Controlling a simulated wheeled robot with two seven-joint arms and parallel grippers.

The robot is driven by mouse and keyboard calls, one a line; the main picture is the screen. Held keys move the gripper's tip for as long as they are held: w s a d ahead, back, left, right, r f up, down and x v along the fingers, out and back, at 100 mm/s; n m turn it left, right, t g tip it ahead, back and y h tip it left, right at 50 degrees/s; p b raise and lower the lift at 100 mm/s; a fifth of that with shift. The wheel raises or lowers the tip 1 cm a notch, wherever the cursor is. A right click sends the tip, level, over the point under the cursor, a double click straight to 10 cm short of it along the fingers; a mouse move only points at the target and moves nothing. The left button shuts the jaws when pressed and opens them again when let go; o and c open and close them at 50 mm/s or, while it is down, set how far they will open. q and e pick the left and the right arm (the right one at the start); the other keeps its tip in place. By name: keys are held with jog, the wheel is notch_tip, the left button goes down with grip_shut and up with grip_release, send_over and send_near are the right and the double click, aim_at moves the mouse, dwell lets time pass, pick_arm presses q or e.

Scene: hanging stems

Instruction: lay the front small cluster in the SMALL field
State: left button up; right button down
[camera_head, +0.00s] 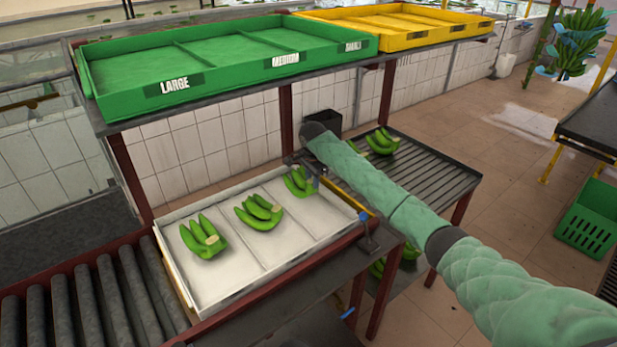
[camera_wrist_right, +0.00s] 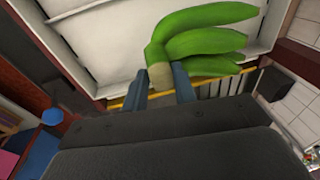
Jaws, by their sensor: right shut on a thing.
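My right gripper (camera_head: 314,180) is shut on a small green banana cluster (camera_head: 298,182) at the right compartment of the white tray (camera_head: 232,283). In the right wrist view the gripper's fingers (camera_wrist_right: 162,84) close on the pale crown of this cluster (camera_wrist_right: 200,42), with its fingers pointing right. I cannot tell whether it touches the tray floor. One cluster (camera_head: 203,238) lies in the tray's left compartment and another (camera_head: 260,212) in the middle one. The green tray (camera_head: 230,72) on the upper shelf has fields labelled LARGE, MEDIUM and SMALL (camera_head: 352,46). My left gripper is not in view.
A yellow tray (camera_head: 400,35) stands right of the green one. A roller conveyor (camera_head: 80,305) is at the lower left. A slatted rack (camera_head: 425,170) with more clusters (camera_head: 382,140) lies behind my right arm. Shelf posts (camera_head: 130,177) flank the white tray.

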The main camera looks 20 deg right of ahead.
aim_at(312, 189)
jog(key=shift+b, duration=0.55)
jog(key=shift+f, duration=1.7)
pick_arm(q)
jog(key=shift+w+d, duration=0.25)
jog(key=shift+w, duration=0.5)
pick_arm(e)
jog(key=shift+f, duration=0.25)
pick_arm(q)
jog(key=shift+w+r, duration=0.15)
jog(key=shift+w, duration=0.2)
pick_arm(e)
jog(key=shift+f, duration=0.2)
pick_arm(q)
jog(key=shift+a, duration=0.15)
pick_arm(e)
jog(key=shift+f, duration=0.2)
